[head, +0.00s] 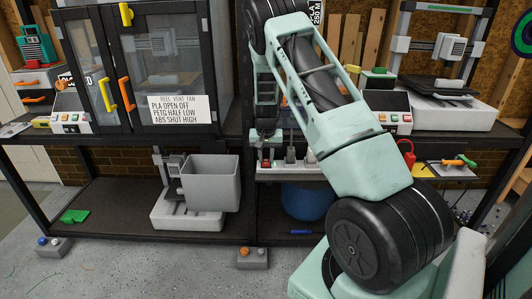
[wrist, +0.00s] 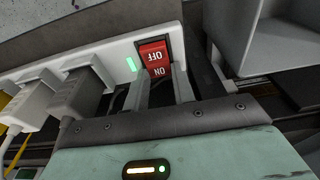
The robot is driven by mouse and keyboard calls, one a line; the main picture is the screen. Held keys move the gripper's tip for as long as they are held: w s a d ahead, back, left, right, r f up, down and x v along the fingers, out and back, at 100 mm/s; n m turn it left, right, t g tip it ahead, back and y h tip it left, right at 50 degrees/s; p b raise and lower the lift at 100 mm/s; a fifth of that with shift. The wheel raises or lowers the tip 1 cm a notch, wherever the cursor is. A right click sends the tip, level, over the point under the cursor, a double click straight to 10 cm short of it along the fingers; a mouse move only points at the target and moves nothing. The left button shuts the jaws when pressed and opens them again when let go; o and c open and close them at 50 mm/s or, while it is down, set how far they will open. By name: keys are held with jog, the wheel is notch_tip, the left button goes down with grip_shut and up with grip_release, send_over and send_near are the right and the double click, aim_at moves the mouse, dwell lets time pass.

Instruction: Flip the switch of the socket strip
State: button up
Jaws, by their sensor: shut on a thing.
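The white socket strip (wrist: 112,62) runs across the upper part of the wrist view, with plugs in it. It also shows in the head view (head: 290,173), along the front of the bench. Its red rocker switch (wrist: 154,54), marked OFF and ON, sits near its end, beside a lit green lamp (wrist: 131,64). My gripper (wrist: 162,78) has its two grey fingers at the switch, one on each side of its lower part, shut on it. The exact contact at the fingertips is hard to see. In the head view my gripper (head: 266,138) reaches down to the strip's left end.
Grey plugs (wrist: 88,78) stick out of the strip beside my gripper. A dark printer cabinet (head: 180,60) rises left of my arm. A blue bucket (head: 306,202) is below the strip.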

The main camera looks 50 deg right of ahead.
aim_at(266, 164)
jog(key=o, duration=1)
jog(key=shift+r, duration=0.1)
jog(key=r, duration=0.5)
jog(key=s+a+r+p, duration=0.1)
jog(key=r, duration=0.5)
jog(key=s+a+r+p, duration=0.1)
jog(key=r, duration=0.5)
jog(key=shift+a, duration=0.1)
jog(key=shift+a, duration=0.1)
